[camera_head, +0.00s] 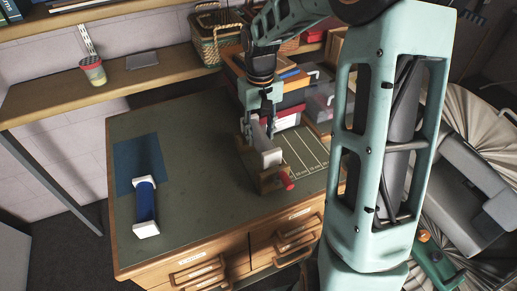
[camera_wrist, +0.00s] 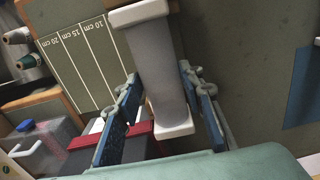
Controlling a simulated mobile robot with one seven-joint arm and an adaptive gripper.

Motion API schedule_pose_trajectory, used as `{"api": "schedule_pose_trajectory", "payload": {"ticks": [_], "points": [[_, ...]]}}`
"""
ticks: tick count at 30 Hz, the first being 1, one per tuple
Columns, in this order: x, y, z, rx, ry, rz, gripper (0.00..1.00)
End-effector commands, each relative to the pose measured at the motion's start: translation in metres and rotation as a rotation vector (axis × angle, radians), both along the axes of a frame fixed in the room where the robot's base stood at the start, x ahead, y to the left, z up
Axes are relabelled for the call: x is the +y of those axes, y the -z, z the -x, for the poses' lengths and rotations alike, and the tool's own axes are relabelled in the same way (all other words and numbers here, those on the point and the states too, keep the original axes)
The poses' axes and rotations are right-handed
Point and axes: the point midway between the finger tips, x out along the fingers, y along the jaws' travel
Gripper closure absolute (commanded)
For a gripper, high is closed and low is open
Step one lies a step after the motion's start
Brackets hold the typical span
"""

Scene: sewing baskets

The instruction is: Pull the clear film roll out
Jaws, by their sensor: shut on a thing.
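The clear film roll, a greyish see-through tube with white end caps, is between my gripper's fingers in the wrist view (camera_wrist: 156,62). My gripper (camera_wrist: 158,88) is shut on it, with one blue-padded finger on each side. In the head view the roll's white end (camera_head: 271,157) shows just above a wooden holder (camera_head: 268,182) with a red end piece (camera_head: 288,181). My gripper (camera_head: 254,126) hides part of the roll there. I cannot tell whether the roll still touches the holder.
A marked measuring board (camera_head: 306,158) is right of the holder. Boxes and clear bins (camera_head: 319,100) crowd the back right. The green desk top (camera_head: 195,150) between is clear.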

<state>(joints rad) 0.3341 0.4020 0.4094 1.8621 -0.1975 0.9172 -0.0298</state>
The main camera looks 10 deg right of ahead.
Motion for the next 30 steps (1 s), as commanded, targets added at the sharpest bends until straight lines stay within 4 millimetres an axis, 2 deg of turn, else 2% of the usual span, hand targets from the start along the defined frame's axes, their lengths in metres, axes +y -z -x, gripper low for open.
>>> {"api": "schedule_pose_trajectory", "payload": {"ticks": [8, 21, 30], "points": [[0.000, -0.005, -0.001, -0.002, 0.000, 0.001, 1.00], [0.000, -0.039, 0.000, -0.002, 0.001, 0.000, 1.00], [0.000, -0.040, 0.000, -0.001, 0.001, 0.000, 1.00]]}}
